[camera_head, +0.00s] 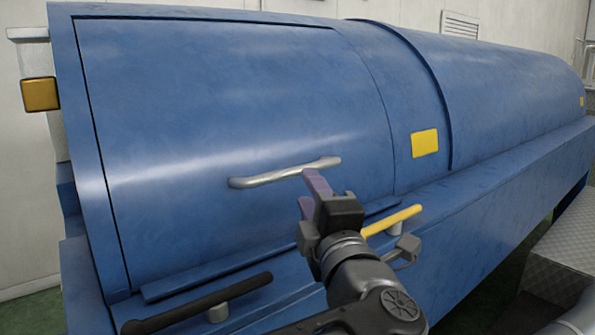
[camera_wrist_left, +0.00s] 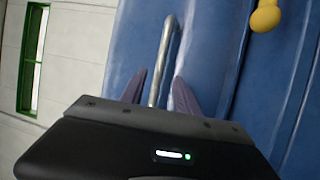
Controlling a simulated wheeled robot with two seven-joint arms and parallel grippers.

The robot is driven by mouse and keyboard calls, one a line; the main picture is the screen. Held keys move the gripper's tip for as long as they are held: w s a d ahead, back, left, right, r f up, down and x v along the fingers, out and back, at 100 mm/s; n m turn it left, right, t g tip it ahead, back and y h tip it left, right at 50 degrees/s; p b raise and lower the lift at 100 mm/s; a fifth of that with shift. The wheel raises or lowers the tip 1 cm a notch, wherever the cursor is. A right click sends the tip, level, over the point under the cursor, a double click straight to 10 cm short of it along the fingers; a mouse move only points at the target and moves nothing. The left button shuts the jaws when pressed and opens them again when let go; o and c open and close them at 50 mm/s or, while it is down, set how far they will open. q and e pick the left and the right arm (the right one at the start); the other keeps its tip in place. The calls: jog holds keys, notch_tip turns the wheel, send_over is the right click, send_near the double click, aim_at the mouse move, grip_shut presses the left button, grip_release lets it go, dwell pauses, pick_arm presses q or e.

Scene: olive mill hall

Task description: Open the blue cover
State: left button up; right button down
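The blue cover (camera_head: 230,110) is a large curved panel on the blue machine and lies closed, flush with its frame. A silver bar handle (camera_head: 285,174) runs across its lower part. My left gripper (camera_head: 316,182) is at the right end of this handle, with its purple fingers pointing toward the cover. In the left wrist view, the fingers of my left gripper (camera_wrist_left: 161,80) are apart. The silver handle (camera_wrist_left: 163,55) runs between them, with gaps visible on both sides. Whether a finger touches the bar, I cannot tell. My right gripper is not in view.
Below the cover, a black bar (camera_head: 197,304) and a yellow bar (camera_head: 392,221) stand on short posts along the machine's ledge. The yellow bar is close to my left wrist. A yellow plate (camera_head: 425,143) sits right of the cover. A metal step (camera_head: 560,255) is at the lower right.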

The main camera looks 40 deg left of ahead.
aim_at(299, 173)
pick_arm(q)
jog(key=p+x, duration=0.1)
jog(key=x, duration=0.6)
jog(key=shift+w+a, duration=0.25)
jog(key=shift+a, duration=0.1)
jog(key=shift+c, duration=0.6)
grip_shut()
jog(key=shift+f, duration=0.1)
dwell(0.4)
